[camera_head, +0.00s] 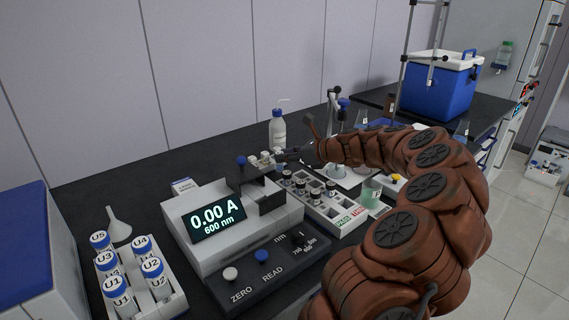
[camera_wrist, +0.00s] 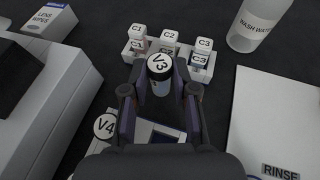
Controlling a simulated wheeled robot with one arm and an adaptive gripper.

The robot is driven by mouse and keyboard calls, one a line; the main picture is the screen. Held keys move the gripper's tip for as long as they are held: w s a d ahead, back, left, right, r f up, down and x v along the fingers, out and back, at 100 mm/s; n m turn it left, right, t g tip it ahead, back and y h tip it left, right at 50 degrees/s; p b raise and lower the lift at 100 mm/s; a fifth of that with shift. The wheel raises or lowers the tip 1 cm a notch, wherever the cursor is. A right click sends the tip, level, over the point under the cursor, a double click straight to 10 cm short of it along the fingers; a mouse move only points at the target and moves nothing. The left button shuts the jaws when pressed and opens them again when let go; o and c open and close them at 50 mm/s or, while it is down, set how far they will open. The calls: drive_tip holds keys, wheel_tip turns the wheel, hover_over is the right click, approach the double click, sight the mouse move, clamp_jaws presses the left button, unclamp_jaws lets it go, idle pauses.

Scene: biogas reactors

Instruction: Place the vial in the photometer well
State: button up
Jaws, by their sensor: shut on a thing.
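My gripper (camera_wrist: 160,95) is shut on the vial (camera_wrist: 158,66), a black-capped vial labelled V3, held between its two fingers. In the head view my gripper (camera_head: 292,156) is behind the vial rack and to the right of the photometer; the held vial is hard to make out there. The photometer (camera_head: 180,222) is a white box whose display (camera_head: 216,218) reads 0.00 A, 600 nm. Dark parts and a blue knob (camera_head: 241,160) stand on its top right; I cannot see into the well. The photometer's edge (camera_wrist: 75,105) shows at left in the wrist view.
A white rack with several vials (camera_head: 330,208) has PASS and TURB sections. A small holder (camera_wrist: 205,70) carries C1, C2 and C3 just beyond my gripper.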

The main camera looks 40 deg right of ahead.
drive_tip(key=shift+f, duration=1.05)
drive_tip(key=shift+f, duration=0.1)
drive_tip(key=o, duration=1)
